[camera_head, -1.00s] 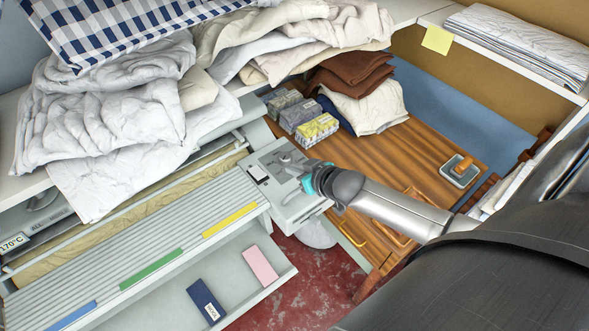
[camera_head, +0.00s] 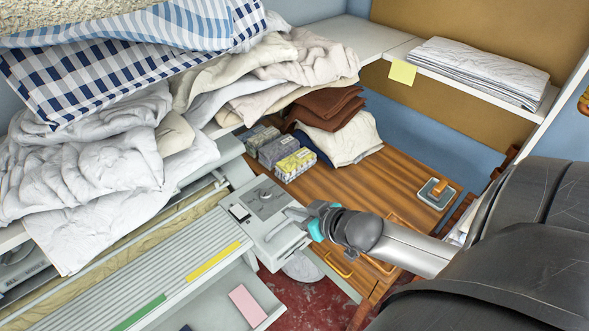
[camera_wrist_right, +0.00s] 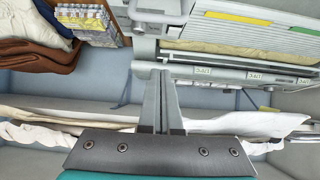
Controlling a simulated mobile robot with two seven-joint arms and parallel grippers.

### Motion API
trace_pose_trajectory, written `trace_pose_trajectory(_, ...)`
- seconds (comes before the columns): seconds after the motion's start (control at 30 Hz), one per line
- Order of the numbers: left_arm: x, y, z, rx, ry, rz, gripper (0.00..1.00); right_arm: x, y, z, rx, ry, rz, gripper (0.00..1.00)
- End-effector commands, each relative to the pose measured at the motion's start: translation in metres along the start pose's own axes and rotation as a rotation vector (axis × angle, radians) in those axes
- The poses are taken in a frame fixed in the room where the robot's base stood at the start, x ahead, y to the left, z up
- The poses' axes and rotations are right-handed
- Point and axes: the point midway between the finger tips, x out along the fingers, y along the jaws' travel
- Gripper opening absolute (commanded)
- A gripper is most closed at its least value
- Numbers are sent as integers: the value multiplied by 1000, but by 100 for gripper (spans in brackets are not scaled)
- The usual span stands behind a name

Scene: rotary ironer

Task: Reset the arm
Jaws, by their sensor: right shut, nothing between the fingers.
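My right gripper (camera_head: 316,219) is in front of the control end (camera_head: 268,208) of the rotary ironer, whose pale grey panel has a switch and a lever. In the right wrist view the two fingers (camera_wrist_right: 160,100) are together with nothing between them. From the head view I cannot tell whether the gripper touches the panel. The ironer's ribbed feed board (camera_head: 165,270) with yellow and green strips lies to the left. My left gripper is not in view.
White and beige linens (camera_head: 90,150) are piled on the shelf over the ironer. Small boxes (camera_head: 293,163), brown cloths (camera_head: 330,105) and a small tray (camera_head: 436,193) lie on the wooden table (camera_head: 370,185). Folded sheets (camera_head: 480,70) lie on the right shelf. A pink card (camera_head: 247,305) lies below the board.

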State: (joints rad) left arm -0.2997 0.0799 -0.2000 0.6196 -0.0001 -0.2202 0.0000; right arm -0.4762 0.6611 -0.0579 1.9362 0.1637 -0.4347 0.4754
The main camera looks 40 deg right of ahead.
Motion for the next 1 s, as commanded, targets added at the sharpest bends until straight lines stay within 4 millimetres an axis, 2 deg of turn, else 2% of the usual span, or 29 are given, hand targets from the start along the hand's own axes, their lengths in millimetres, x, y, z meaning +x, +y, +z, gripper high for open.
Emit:
trace_pose_trajectory(0.33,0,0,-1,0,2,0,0,1,0,1,0,-1,1,0)
trace_pose_trajectory(0.4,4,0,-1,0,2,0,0,4,2,9,1,-9,7,0)
trace_pose_trajectory(0.47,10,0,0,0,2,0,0,12,6,25,3,-26,18,0)
trace_pose_trajectory(0.57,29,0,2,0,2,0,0,31,15,75,8,-82,53,0)
trace_pose_trajectory(0.77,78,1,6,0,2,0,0,72,24,224,2,-259,115,0)
trace_pose_trajectory(0.8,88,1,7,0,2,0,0,77,22,254,-1,-297,121,0)
trace_pose_trajectory(0.87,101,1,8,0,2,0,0,84,16,300,-8,-357,125,0)
trace_pose_trajectory(0.9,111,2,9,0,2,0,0,87,11,330,-13,-397,126,0)
trace_pose_trajectory(0.97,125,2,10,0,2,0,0,90,1,375,-21,-458,121,0)
trace_pose_trajectory(1.0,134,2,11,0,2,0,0,91,-7,404,-29,-499,115,0)
